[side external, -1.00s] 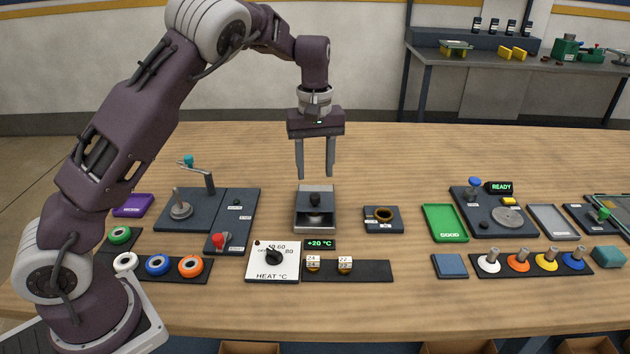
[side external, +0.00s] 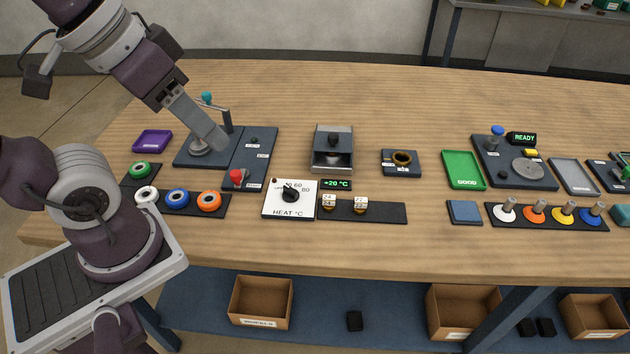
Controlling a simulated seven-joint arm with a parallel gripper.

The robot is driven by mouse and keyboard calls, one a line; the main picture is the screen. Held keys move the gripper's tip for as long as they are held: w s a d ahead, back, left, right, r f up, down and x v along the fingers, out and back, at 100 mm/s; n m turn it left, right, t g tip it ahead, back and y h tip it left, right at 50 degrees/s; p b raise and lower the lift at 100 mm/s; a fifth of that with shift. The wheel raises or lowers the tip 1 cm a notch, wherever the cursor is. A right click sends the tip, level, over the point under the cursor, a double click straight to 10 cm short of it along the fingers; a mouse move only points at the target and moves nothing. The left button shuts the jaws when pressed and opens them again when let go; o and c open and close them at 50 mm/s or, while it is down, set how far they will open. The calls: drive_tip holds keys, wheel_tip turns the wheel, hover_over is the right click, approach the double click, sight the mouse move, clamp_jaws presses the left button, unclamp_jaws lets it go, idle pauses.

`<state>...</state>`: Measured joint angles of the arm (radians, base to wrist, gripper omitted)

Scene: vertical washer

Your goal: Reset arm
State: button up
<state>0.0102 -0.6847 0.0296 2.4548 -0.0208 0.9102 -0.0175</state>
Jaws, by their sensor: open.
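My gripper (side external: 214,138) is open and hangs at a slant over the dark crank fixture (side external: 180,156) on the left of the bench. Its fingers show nearly edge on, one behind the other, and nothing is visible between them.
A purple tray (side external: 152,141) and several coloured rings stand left. The heat dial (side external: 290,194), a grey press (side external: 333,158) and a green tray (side external: 464,171) stand farther right. The front wooden strip (side external: 330,248) is clear. Cardboard boxes (side external: 261,303) sit below.

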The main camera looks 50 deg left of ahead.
drive_tip(key=shift+s+f, duration=0.35)
drive_tip(key=shift+s, duration=0.25)
idle(0.9)
